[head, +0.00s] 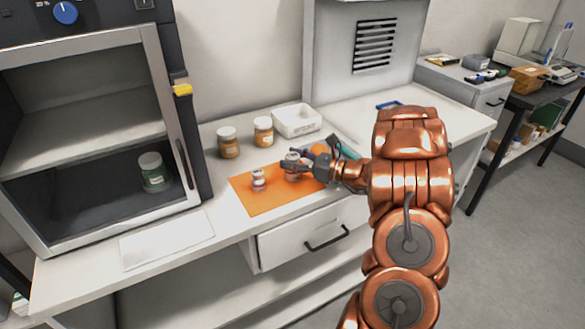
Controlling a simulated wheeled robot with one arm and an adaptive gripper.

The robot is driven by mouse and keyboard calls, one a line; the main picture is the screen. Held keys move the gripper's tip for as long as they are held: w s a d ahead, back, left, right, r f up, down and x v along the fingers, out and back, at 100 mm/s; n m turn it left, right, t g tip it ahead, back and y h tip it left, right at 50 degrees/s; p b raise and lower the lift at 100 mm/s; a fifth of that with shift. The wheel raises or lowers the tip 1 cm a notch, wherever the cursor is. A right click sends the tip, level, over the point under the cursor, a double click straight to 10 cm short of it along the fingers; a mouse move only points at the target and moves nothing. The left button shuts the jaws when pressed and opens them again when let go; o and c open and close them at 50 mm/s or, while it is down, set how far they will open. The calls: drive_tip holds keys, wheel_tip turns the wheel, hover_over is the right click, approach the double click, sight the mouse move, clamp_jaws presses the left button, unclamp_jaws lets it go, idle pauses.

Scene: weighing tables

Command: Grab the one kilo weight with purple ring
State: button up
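An orange mat (268,203) lies on the white worktop. A small metal weight (258,181) stands upright on its left part, with a reddish or purplish band that is too small to read surely. A larger metal weight (291,170) stands farther right on the mat. My gripper (297,162) reaches in from the right, with its dark fingers at the larger weight. The fingers overlap this weight in the view, so I cannot tell whether they are closed on it. The ring colour of the larger weight is not clear.
Two brown jars (228,144) (263,132) and a white tray (297,121) stand behind the mat. An orange round item (320,150) is behind my gripper. At left, an open cabinet (85,110) holds a green jar (153,173). The worktop's front left is mostly clear.

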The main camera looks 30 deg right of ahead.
clamp_jaws()
drive_tip(key=shift+r, duration=0.1)
idle(0.6)
